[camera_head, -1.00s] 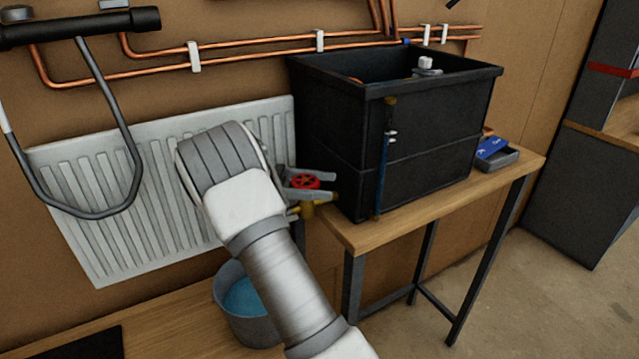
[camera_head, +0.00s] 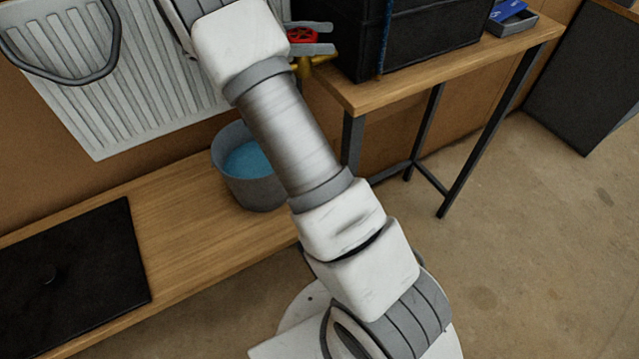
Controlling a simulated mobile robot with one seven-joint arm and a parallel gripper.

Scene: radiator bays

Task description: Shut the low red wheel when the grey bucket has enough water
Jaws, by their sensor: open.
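The low red wheel (camera_head: 301,35) sits on a brass valve (camera_head: 308,64) at the left end of the raised wooden table, beside the black tank. My gripper (camera_head: 326,37) is open, with one finger above and one below the wheel in the picture. I cannot tell whether the fingers touch it. The grey bucket (camera_head: 267,193) stands upright on the low wooden bench below the valve, partly hidden by my arm. Blue water (camera_head: 247,160) shows inside it, below the rim. No stream is clearly visible between valve and bucket.
The black tank (camera_head: 432,38) stands on the raised table (camera_head: 400,88). A white radiator (camera_head: 110,90) hangs on the wall at left. A black sheet (camera_head: 75,270) lies on the low bench (camera_head: 185,225).

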